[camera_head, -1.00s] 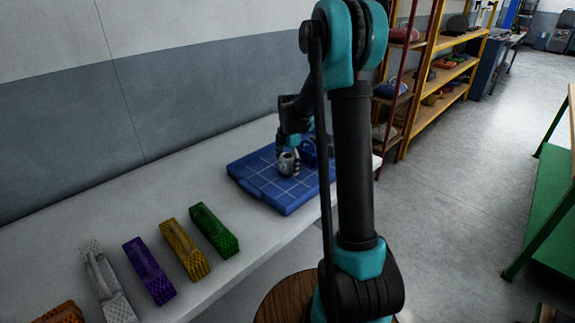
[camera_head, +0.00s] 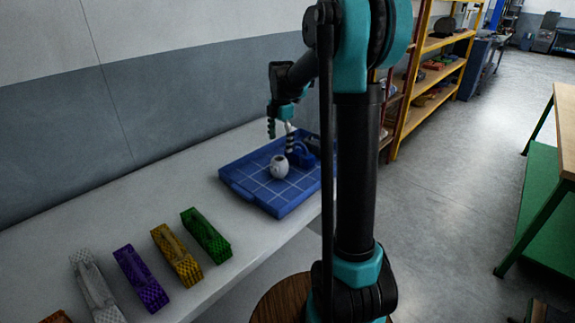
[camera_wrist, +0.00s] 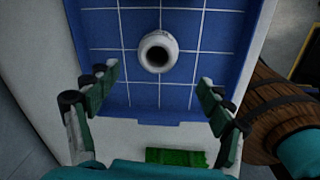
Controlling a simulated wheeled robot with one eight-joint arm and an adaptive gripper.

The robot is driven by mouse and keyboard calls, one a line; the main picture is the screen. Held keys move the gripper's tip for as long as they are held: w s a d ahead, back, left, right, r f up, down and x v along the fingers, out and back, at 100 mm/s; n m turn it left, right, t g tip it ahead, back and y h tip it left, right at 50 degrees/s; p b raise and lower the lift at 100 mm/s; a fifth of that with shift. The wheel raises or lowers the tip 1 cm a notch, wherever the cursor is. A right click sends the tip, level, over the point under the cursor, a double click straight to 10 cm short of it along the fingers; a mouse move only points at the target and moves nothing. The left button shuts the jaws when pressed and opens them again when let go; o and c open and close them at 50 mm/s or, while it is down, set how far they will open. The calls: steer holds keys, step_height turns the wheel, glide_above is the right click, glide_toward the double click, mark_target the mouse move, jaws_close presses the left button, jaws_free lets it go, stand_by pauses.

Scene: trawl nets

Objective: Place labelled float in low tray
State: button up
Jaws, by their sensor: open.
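The float (camera_head: 279,167) is a small white rounded piece with a dark hole. It rests in the low blue tray (camera_head: 240,191), whose floor has a white grid. No label can be made out on it. In the wrist view the float (camera_wrist: 158,52) sits on the blue floor beyond my fingertips, with its hole facing the camera. My gripper (camera_head: 280,125) is open and empty above the tray, apart from the float. In the wrist view its two fingers (camera_wrist: 158,82) are spread wide.
Green (camera_head: 206,236), yellow (camera_head: 176,256), purple (camera_head: 141,279) and white (camera_head: 95,287) textured blocks line the pale bench. A blue object (camera_head: 304,153) sits in the tray behind the float. A wooden round top (camera_wrist: 285,110) stands beside the bench.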

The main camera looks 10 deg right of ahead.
steer(key=s+d+f+m+t, duration=0.1)
steer(key=s+f+m, duration=0.3)
steer(key=s+m, duration=0.3)
steer(key=s+d+f+m+t, duration=0.1)
steer(key=s+f+m, duration=0.3)
steer(key=s+m, duration=0.4)
steer(key=s+d+f+m+t, duration=0.1)
steer(key=s+f+m, duration=0.3)
steer(key=s, duration=1)
steer(key=m, duration=0.3)
steer(key=shift+s+d+m, duration=0.35)
steer(key=shift+d+m, duration=0.05)
